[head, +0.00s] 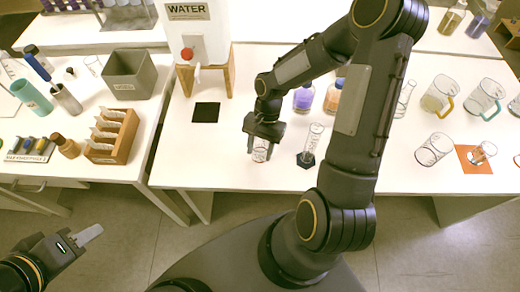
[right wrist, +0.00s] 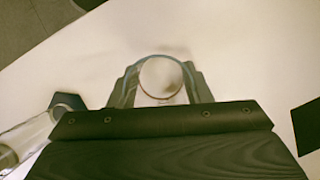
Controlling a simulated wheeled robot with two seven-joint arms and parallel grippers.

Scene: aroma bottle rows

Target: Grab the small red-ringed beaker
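A small clear glass beaker (head: 261,151) stands on the white table in the head view, with a faint reddish tint low on it. My right gripper (head: 264,138) points down over it. In the right wrist view the beaker (right wrist: 161,78) sits between the two fingers of my right gripper (right wrist: 162,88), its round rim close to both. Whether the fingers press on the glass cannot be told. Another small beaker (head: 483,152) stands on an orange mat (head: 475,167) at the right. My left gripper (head: 86,237) is away at lower left, apart from any object; its finger gap is unclear.
A graduated cylinder (head: 313,138) on a dark hexagonal base stands just right of my right gripper. A black square (head: 206,112) and water dispenser (head: 196,45) lie to its left and behind. A larger beaker (head: 434,149) and handled jugs (head: 440,94) are at the right, beyond my arm.

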